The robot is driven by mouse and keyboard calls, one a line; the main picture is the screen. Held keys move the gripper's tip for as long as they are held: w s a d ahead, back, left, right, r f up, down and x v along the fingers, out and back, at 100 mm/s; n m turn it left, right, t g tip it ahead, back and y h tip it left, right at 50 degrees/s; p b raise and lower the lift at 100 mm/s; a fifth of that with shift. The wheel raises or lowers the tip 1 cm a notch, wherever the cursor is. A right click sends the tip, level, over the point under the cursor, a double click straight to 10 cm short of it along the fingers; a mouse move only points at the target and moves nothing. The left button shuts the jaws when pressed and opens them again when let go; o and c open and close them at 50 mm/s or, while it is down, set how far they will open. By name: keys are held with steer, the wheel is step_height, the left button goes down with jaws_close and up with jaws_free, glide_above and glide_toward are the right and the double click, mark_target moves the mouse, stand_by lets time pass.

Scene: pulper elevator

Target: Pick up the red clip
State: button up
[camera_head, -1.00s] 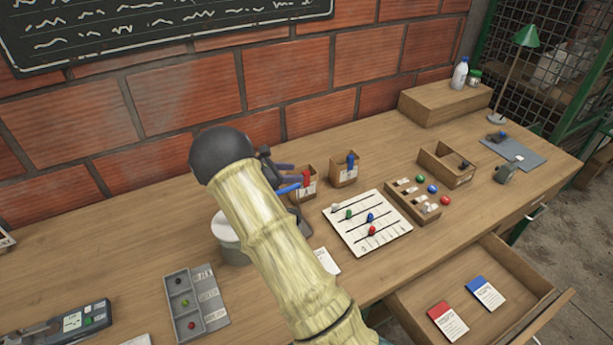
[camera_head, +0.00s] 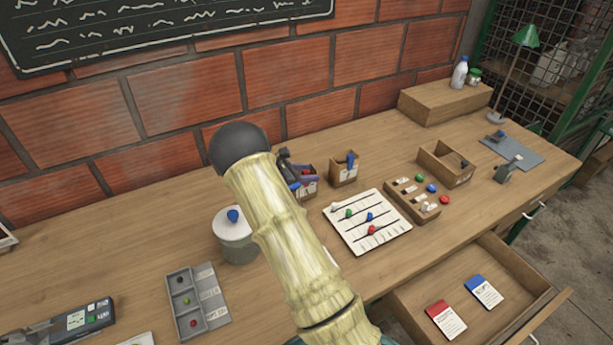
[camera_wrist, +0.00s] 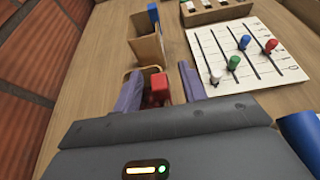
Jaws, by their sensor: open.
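The red clip (camera_wrist: 158,86) stands in a small open wooden box (camera_wrist: 128,76). In the head view my gripper (camera_head: 303,179) is over the labelled box (camera_head: 313,188), and only a bit of red (camera_head: 306,171) shows there. The lower part of the clip is hidden by the gripper body and the box. I cannot tell whether either finger touches the clip.
A second wooden box (camera_head: 341,173) with a blue clip (camera_head: 350,160) stands just right. A white board with coloured pegs (camera_head: 365,238) lies in front of it. A lidded pot (camera_head: 236,242) with a blue knob stands left of my arm. An open drawer (camera_head: 410,293) is at front right.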

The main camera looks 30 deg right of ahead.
mark_target(306, 171)
steer(key=shift+c, duration=0.4)
steer(key=shift+w, duration=0.1)
jaws_close()
step_height(306, 171, up, 10)
steer(key=shift+b, duration=0.35)
